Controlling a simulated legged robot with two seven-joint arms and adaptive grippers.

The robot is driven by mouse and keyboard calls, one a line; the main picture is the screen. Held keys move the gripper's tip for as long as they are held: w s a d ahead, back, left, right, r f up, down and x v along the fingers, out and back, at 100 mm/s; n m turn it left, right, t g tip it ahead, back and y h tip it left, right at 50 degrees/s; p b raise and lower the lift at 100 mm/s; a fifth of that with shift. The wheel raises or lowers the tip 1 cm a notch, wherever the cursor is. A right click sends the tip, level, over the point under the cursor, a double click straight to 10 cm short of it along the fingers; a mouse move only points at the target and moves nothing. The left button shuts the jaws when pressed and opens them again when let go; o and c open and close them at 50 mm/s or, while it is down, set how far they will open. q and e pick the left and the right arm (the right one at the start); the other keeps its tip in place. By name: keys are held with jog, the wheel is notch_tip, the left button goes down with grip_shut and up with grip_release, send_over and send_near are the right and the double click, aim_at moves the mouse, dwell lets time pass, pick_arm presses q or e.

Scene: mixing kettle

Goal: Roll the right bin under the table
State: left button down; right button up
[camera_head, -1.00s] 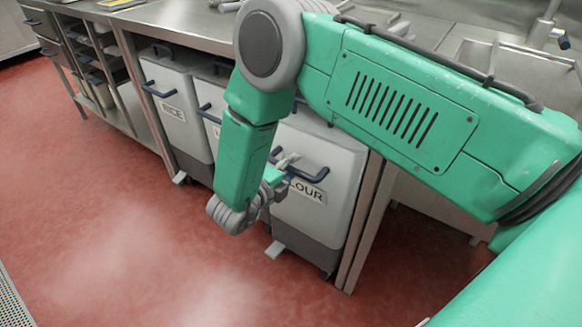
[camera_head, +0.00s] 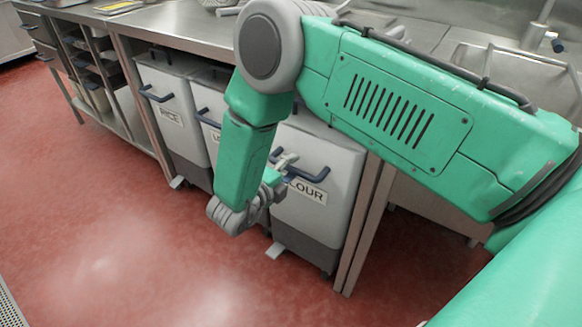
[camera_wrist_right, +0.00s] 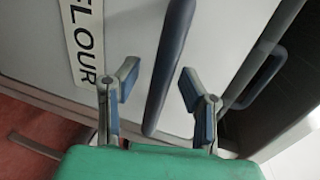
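The right bin (camera_head: 318,218) is white with a dark grey base and a FLOUR label (camera_head: 308,191). It stands beneath the steel table, among the other bins. Its dark blue handle (camera_head: 312,174) is on the front face. My right gripper (camera_head: 284,168) is at the left part of this handle, partly hidden by my forearm. In the right wrist view, the open fingers of the right gripper (camera_wrist_right: 158,80) lie either side of the handle bar (camera_wrist_right: 168,65), with gaps on both sides. My left gripper is not in view.
A RICE bin (camera_head: 172,135) and a middle bin (camera_head: 210,105) stand to the left under the steel table (camera_head: 180,28). A table leg (camera_head: 362,225) is close to the right bin's right side. The red floor (camera_head: 110,220) in front is clear.

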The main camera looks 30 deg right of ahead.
jog(key=v, duration=1.1)
jog(key=shift+a, duration=0.15)
jog(key=shift+s, duration=0.1)
